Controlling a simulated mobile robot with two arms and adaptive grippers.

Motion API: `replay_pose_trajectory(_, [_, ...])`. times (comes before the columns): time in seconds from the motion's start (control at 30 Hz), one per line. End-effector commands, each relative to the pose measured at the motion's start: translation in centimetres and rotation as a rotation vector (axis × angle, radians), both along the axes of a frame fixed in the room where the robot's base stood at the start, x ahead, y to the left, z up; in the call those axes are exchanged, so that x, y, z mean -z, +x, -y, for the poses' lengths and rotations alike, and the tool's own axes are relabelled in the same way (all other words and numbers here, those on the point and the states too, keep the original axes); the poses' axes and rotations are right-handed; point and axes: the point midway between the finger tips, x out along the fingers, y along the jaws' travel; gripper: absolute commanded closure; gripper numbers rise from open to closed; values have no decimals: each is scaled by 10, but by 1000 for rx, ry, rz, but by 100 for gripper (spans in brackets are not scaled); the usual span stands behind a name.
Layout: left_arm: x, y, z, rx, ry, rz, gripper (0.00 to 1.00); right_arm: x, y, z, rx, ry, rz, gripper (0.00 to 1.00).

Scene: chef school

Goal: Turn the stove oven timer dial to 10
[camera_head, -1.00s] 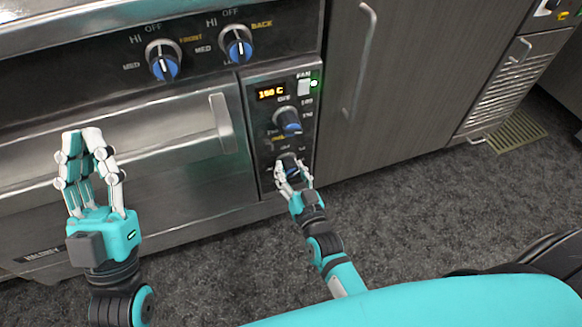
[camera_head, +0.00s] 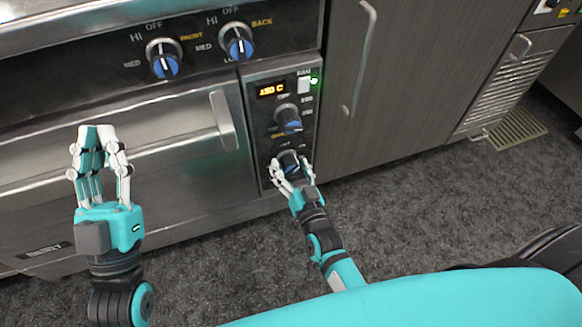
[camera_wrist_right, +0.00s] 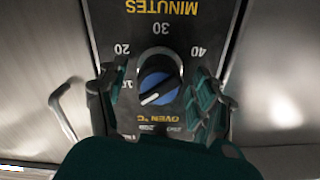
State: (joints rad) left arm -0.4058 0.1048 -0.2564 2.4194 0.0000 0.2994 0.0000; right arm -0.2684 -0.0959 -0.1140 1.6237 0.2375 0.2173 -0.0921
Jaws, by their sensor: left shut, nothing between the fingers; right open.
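The timer dial (camera_wrist_right: 158,85) is a black knob with a blue face and a white pointer line, on a black panel. In the right wrist view it has 10, 20, 30 and 40 around it and MINUTES printed beyond. The white line slants toward the lower left; the exact setting is unclear. In the head view the dial (camera_head: 289,159) is the lowest knob, partly hidden by my right gripper (camera_head: 291,170). My right gripper (camera_wrist_right: 160,90) is open, with fingers on both sides of the dial; contact is unclear. My left gripper (camera_head: 97,136) is shut and empty before the oven.
Above the timer are the oven temperature knob (camera_head: 288,118), a fan switch (camera_head: 304,85) and a lit display (camera_head: 271,90). Two burner knobs (camera_head: 163,59) (camera_head: 237,43) sit on the upper panel. The oven door handle (camera_head: 222,121) protrudes at left. The grey floor (camera_head: 420,215) is clear at right.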

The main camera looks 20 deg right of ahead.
Motion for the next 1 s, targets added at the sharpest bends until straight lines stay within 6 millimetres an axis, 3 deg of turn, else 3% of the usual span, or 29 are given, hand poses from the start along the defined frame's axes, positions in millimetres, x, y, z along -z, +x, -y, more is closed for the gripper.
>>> replay_pose_trajectory(0.17, [0,0,0,0,0,0,100,1,-18,1,-1,0,-2,33])
replay_pose_trajectory(0.6, [0,0,0,0,0,0,100,1,-104,4,-1,-1,-3,33])
replay_pose_trajectory(0.8, [0,0,0,0,0,0,100,0,-119,4,0,0,0,33])
replay_pose_trajectory(1.0, [0,0,0,0,0,0,100,0,-120,4,0,0,0,33])
